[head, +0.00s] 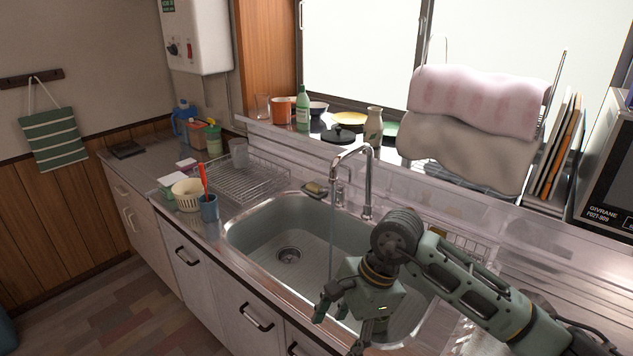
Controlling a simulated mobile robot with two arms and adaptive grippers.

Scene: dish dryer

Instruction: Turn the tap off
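The chrome tap (368,185) stands at the back edge of the sink, its curved spout reaching left over the basin. A thin stream of water (331,235) falls from the spout into the grey sink (262,235). A small metal fitting (341,188) shows behind the spout; I cannot tell if it is the tap's handle. My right gripper (338,328) is over the front right of the sink, below and in front of the tap, fingers apart and pointing down and left. It appears empty and does not touch the tap. My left gripper is out of view.
A wire dish rack (235,178), a cream basket (187,195) and a blue cup (208,208) stand left of the sink. Towels (475,105) hang on a rack behind, right of the tap. A bottle (303,108) and dishes line the sill.

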